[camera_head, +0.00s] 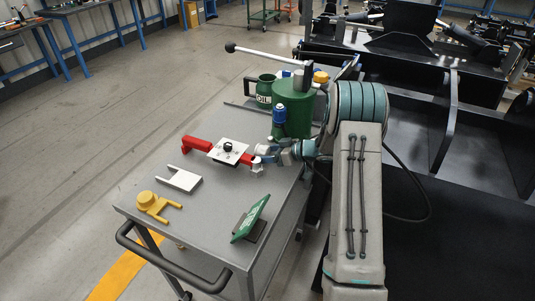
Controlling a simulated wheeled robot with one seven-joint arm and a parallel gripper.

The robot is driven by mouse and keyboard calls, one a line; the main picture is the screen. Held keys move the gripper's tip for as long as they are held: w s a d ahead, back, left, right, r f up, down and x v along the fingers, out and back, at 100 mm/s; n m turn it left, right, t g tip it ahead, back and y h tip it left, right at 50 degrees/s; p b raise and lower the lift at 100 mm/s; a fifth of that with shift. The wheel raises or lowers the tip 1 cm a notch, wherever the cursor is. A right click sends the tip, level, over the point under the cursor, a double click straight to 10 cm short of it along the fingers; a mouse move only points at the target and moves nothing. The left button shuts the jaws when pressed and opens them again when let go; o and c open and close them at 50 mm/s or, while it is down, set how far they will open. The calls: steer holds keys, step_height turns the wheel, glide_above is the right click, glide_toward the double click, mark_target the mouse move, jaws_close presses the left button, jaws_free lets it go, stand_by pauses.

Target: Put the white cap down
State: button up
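My gripper (262,152) reaches in from the right over the grey cart top, at the right end of the red part. A small white piece (257,168), which looks like the white cap, shows right at the gripper's fingers. It is too small to tell whether the fingers are closed on it, or whether it touches the cart. A white forked piece (180,179) lies flat on the cart to the left. A yellow cap with a forked base (152,203) lies nearer the front left edge.
A red part with a pale plate and black knob (228,147) lies beside my gripper. A green oil can (265,90) and a large green pump (293,105) stand behind. A tilted green sign (250,219) stands at front right. The grey cart top (205,218) is clear at centre front.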

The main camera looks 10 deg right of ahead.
steer(key=shift+d+r, duration=0.2)
steer(key=v, duration=1.1)
steer(key=shift+s+d+r, duration=0.1)
steer(key=shift+s+d, duration=0.1)
steer(key=shift+s, duration=0.05)
steer(key=shift+c, duration=0.5)
